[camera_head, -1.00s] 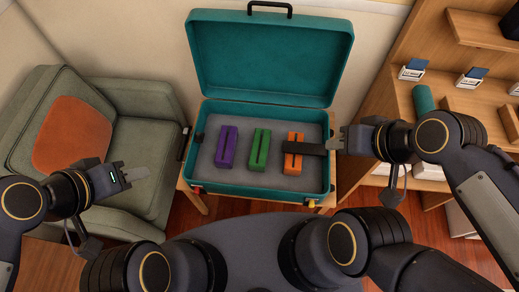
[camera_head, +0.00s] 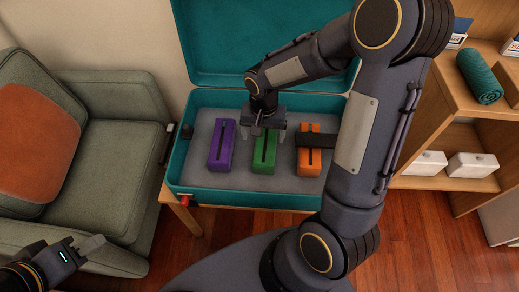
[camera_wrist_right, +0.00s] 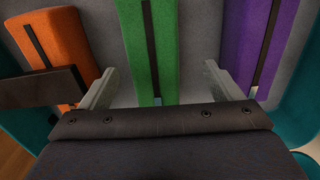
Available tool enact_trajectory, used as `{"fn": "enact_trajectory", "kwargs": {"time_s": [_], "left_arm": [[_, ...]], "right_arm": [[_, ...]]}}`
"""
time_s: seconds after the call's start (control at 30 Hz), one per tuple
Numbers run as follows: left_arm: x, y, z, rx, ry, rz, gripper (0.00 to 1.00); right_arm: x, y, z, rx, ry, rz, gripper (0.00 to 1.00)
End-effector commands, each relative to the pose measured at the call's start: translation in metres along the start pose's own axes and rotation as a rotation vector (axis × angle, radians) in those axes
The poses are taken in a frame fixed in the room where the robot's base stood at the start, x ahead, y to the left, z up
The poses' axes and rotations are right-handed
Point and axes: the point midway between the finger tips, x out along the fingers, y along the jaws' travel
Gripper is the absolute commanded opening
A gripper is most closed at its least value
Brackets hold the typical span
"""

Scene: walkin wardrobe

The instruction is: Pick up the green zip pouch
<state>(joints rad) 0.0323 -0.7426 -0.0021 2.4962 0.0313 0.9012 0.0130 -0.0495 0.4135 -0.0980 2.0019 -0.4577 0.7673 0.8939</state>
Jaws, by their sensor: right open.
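The green zip pouch (camera_head: 264,152) lies in the open teal suitcase (camera_head: 180,165), between a purple pouch (camera_head: 222,148) and an orange pouch (camera_head: 309,162). A dark strip runs along its top. My right gripper (camera_head: 265,134) is over the far end of the green pouch, open and empty. In the right wrist view the two fingers of the gripper (camera_wrist_right: 160,72) stand on either side of the green pouch (camera_wrist_right: 133,40), with gaps between. My left gripper (camera_head: 88,246) is at the lower left, away from the suitcase; its jaw gap does not show clearly.
A dark flat piece (camera_head: 315,140) lies across the orange pouch, right of the green one. The suitcase lid (camera_head: 215,50) stands up behind. A grey armchair (camera_head: 100,120) is at left. Wooden shelves (camera_head: 450,183) with a rolled teal item (camera_head: 480,76) are at right.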

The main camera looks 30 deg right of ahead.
Motion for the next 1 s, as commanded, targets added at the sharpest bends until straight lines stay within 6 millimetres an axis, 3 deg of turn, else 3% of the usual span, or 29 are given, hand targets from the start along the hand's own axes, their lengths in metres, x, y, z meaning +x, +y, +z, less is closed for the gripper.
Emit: {"fn": "enact_trajectory", "kwargs": {"time_s": [0.5,0.73,1.0], "left_arm": [[0.022,-0.010,0.011,0.000,0.000,0.000,0.36],[0.021,-0.010,0.011,0.000,0.000,0.000,0.36],[0.021,-0.010,0.011,0.000,0.000,0.000,0.36]], "right_arm": [[0.063,0.007,-0.004,-0.001,-0.002,0.000,0.85],[0.063,0.007,-0.004,-0.001,-0.001,-0.001,0.85],[0.063,0.007,-0.004,-0.001,-0.001,-0.001,0.51]]}}
